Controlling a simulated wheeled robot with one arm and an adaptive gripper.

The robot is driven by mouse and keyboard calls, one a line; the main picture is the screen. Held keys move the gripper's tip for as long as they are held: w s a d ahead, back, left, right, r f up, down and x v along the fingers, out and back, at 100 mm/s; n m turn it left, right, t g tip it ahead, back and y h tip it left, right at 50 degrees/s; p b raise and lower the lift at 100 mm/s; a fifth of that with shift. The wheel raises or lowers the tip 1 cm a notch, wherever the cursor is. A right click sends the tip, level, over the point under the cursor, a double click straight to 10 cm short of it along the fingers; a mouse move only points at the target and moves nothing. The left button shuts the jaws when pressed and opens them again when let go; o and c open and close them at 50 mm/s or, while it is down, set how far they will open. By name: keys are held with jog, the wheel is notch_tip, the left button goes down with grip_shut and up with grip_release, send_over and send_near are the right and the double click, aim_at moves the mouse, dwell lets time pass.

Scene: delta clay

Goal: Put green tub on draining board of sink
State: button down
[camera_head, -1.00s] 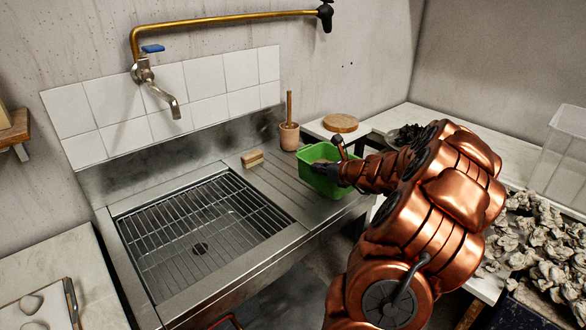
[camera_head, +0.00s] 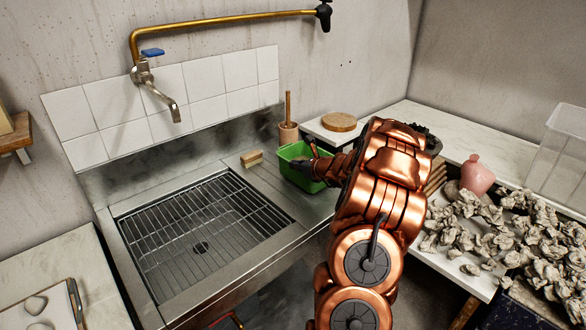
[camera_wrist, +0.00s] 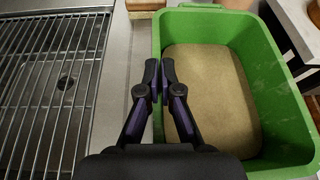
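In the head view my gripper (camera_head: 303,165) is at the tub, partly hidden by my copper arm.
A sponge or brush (camera_head: 252,158) lies on the board left of the tub. The basin holds a wire rack (camera_head: 205,230). A pink vase (camera_head: 476,175) and clay lumps (camera_head: 500,230) are on the right counter.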

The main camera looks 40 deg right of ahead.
jog(key=shift+f, duration=0.4)
jog(key=shift+f, duration=0.15)
jog(key=c, duration=1.3)
grip_release()
jog(key=shift+s+r, duration=0.2)
jog(key=shift+s, duration=0.05)
jog(key=b+v, duration=0.2)
jog(key=v, duration=0.9)
jog(key=shift+s, duration=0.25)
